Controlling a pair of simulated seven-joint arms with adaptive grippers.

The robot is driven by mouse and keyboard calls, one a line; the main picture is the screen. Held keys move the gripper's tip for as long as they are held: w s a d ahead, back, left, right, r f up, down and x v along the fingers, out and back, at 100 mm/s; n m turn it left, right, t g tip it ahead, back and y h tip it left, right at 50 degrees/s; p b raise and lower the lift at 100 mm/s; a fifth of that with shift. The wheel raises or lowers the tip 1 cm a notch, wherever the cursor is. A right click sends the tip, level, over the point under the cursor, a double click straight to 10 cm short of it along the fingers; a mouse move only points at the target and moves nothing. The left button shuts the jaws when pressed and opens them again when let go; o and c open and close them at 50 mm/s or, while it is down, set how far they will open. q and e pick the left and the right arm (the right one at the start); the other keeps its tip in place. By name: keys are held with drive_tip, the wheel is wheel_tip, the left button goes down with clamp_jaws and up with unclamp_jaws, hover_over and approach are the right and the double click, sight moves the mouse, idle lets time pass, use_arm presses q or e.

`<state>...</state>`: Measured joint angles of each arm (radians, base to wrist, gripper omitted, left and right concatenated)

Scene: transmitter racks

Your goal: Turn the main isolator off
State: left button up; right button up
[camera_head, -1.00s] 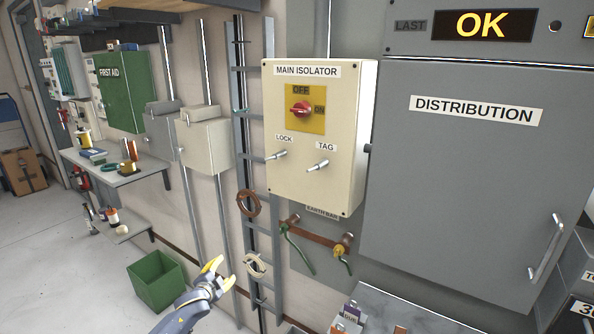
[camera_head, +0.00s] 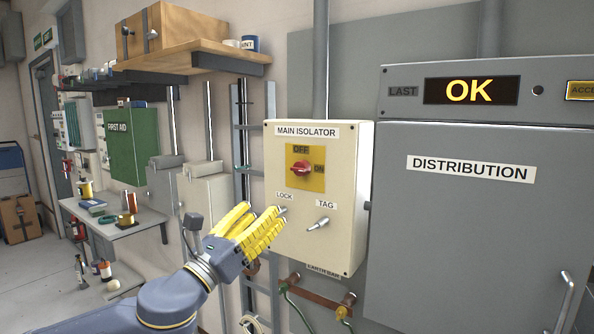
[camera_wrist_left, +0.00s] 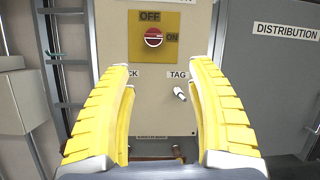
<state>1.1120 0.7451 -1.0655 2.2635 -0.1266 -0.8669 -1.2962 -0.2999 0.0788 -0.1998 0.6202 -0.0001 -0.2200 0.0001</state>
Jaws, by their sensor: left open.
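The main isolator (camera_head: 345,215) is a cream box on the wall. Its red rotary knob (camera_head: 301,168) sits on a yellow plate (camera_head: 317,183) marked OFF at the top and ON at the right. In the head view the knob's handle lies roughly sideways, toward ON. The knob also shows in the left wrist view (camera_wrist_left: 153,38), above and between the fingers. My left gripper (camera_head: 262,228) has yellow fingers, open and empty, in front of the box's lower left, below the knob. It partly hides the LOCK toggle in the head view. My right gripper is not in view.
The TAG toggle (camera_head: 318,224) sticks out at the box's lower right. The grey distribution cabinet (camera_head: 470,220) stands close on the right, with its display reading OK. A cable ladder (camera_head: 250,135) runs up the wall on the left. A wooden shelf (camera_head: 195,58) juts out at upper left.

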sight(296, 171)
use_arm(q)
drive_tip(key=shift+m+y, duration=0.3)
drive_tip(key=shift+m, duration=0.3)
drive_tip(key=x, duration=1.1)
drive_tip(key=a+x, duration=0.1)
drive_tip(key=x, duration=0.5)
drive_tip(key=shift+w+d+r, duration=0.1)
drive_tip(key=shift+w+r, duration=0.25)
drive_tip(key=shift+r, duration=0.05)
drive_tip(key=shift+o, duration=0.2)
drive_tip(key=shift+t, duration=0.3)
clamp_jaws()
